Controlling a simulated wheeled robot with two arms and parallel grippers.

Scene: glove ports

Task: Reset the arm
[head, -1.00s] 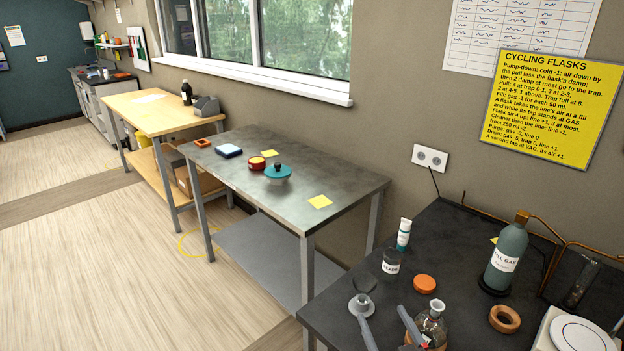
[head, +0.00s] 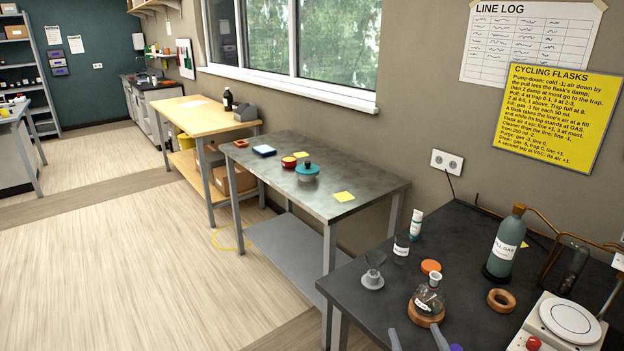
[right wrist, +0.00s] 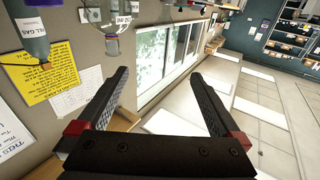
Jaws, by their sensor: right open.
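My right gripper (head: 418,337) shows at the bottom edge of the head view, its two grey fingers spread and nothing between them. It stands just nearer to me than a glass flask (head: 429,299) that sits in a cork-coloured ring on the dark bench (head: 460,255). In the right wrist view the open fingers (right wrist: 160,76) point up the picture with empty space between them; that view is turned, with the flask (right wrist: 100,12) cut by the top edge. My left gripper is in no view.
The dark bench also bears a gas bottle (head: 507,246), an orange lid (head: 431,266), a ring (head: 501,300), a small jar (head: 401,249), a white tube (head: 416,224) and a white plate device (head: 570,320). A metal table (head: 318,180) stands to the left. The floor (head: 120,260) is clear.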

